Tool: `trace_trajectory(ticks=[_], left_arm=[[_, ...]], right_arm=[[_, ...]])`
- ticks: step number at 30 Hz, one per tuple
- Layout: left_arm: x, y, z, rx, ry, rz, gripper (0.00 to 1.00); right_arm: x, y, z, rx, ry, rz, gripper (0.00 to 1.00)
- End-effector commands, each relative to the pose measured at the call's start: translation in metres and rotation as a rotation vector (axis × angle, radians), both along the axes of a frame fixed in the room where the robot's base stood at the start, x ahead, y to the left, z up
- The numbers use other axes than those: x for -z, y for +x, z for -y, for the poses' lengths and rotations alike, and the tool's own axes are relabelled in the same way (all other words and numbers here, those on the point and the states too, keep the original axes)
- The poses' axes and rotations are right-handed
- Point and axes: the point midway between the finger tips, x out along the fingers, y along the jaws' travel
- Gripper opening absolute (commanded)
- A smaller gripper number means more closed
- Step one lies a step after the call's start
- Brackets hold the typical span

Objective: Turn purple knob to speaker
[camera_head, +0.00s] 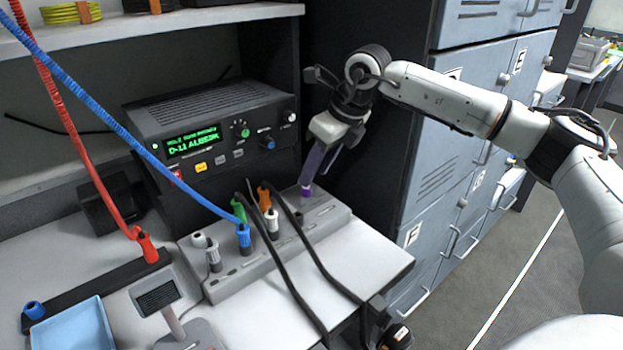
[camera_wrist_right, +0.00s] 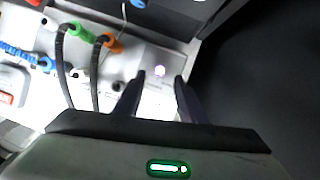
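The purple knob (camera_head: 305,191) stands at the right end of the grey panel (camera_head: 325,222) on the bench. Its setting cannot be read. My right gripper (camera_head: 312,178) points down at it from above, with the fingertips close over it. My left gripper is not in view. A speaker label is not legible.
A radio (camera_head: 215,130) with a lit green display stands behind the panel. Green, orange, white and blue (camera_head: 244,236) plugs with cables sit left of the knob. A red plug (camera_head: 147,247) is farther left. Grey-blue cabinets (camera_head: 440,170) stand to the right.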

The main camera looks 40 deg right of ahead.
Motion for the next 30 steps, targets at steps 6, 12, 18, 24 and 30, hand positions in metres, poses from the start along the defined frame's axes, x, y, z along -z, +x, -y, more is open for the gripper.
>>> trace_trajectory(ticks=[6,12,18,24,30], left_arm=[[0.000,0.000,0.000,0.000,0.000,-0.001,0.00],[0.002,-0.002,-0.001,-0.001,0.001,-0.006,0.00],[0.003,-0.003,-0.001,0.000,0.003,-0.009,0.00],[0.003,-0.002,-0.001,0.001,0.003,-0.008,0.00],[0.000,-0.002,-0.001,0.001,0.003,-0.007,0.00]], right_arm=[[-0.038,-0.014,0.006,0.000,0.000,0.003,0.37],[-0.052,-0.021,0.008,0.000,0.000,0.000,0.37],[-0.054,-0.021,0.008,0.000,0.000,-0.001,0.37],[-0.053,-0.021,0.008,0.000,0.000,0.000,0.37],[-0.056,-0.021,0.008,0.000,0.000,0.000,0.37]])
